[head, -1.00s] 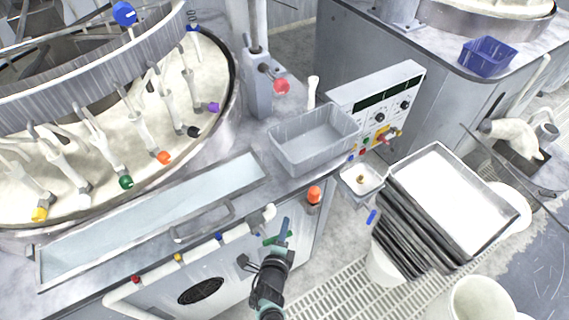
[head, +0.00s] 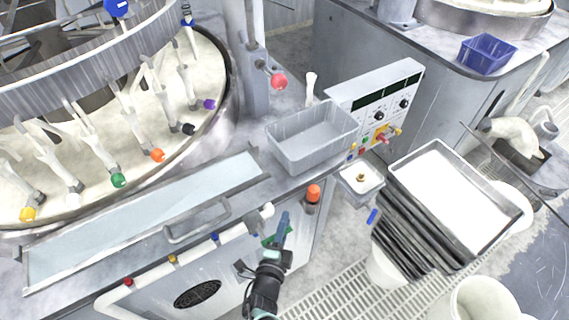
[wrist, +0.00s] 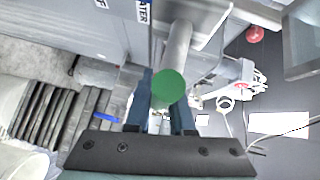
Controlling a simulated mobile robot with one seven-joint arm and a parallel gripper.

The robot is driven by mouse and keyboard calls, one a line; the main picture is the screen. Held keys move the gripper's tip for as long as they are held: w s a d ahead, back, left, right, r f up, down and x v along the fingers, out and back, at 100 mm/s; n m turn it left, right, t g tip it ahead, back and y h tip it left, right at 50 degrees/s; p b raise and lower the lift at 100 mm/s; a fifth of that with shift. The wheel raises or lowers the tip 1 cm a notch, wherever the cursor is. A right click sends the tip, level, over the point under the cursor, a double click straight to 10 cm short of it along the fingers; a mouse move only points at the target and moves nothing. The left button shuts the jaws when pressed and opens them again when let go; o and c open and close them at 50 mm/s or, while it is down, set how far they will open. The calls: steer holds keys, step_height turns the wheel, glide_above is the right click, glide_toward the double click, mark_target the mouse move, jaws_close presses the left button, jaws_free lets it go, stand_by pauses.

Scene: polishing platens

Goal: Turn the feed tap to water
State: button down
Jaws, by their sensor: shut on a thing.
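The feed tap's green-ended handle (wrist: 170,85) shows in the wrist view on a pale tube, between the two dark blue fingers of my gripper (wrist: 160,108). My gripper is shut on it. In the head view, my gripper (head: 279,238) reaches the machine's front side beside the white pipe end, and a bit of green (head: 267,240) shows beside the fingers. A label reading WATER (wrist: 145,12) sits at the top of the wrist view, with a partly cut-off label ending in F (wrist: 101,3) to its left. My fingers hide part of the tap.
A white pipe (head: 190,246) with coloured taps runs along the machine's front. Stacked trays (head: 415,225) and a white bucket (head: 477,300) stand to the right.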

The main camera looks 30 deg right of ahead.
steer(key=shift+w+r, duration=0.1)
steer(key=c, duration=0.8)
jaws_free()
steer(key=p+v, duration=0.3)
steer(key=v, duration=1)
steer(key=shift+p, duration=0.4)
